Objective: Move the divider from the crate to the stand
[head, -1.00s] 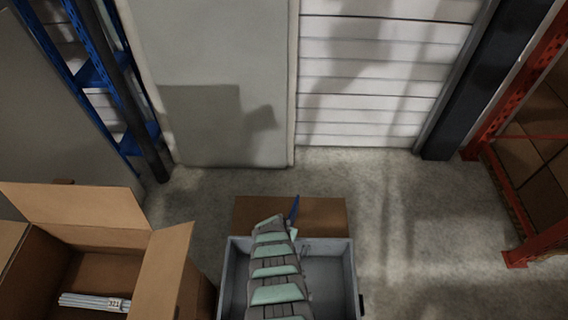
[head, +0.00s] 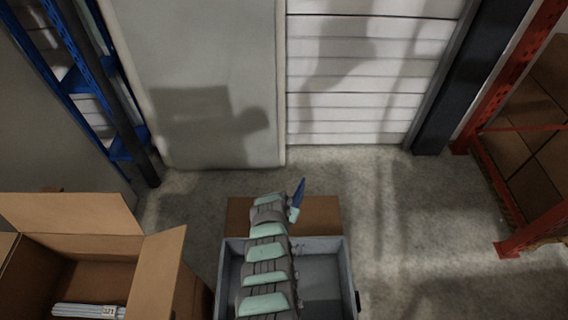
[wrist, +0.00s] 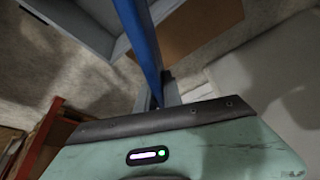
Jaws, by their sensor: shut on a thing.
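The divider is a flat blue piece (head: 299,193) rising from the end of my arm in the head view. It also shows as a long blue strip (wrist: 137,42) in the wrist view. My gripper (head: 294,214) is shut on it, above the far side of the grey crate; the fingers are small and partly hidden in the wrist view (wrist: 159,98). The open grey crate (head: 348,262) stands at the bottom centre, partly covered by my arm. It also shows at the upper left of the wrist view (wrist: 72,25). I cannot identify a stand.
A brown cardboard surface (head: 322,215) lies just behind the crate. An open cardboard box (head: 160,275) with pale rods (head: 80,310) is at left. Blue racking (head: 75,80) is far left, an orange rack (head: 500,120) right. The floor (head: 400,220) right of the crate is clear.

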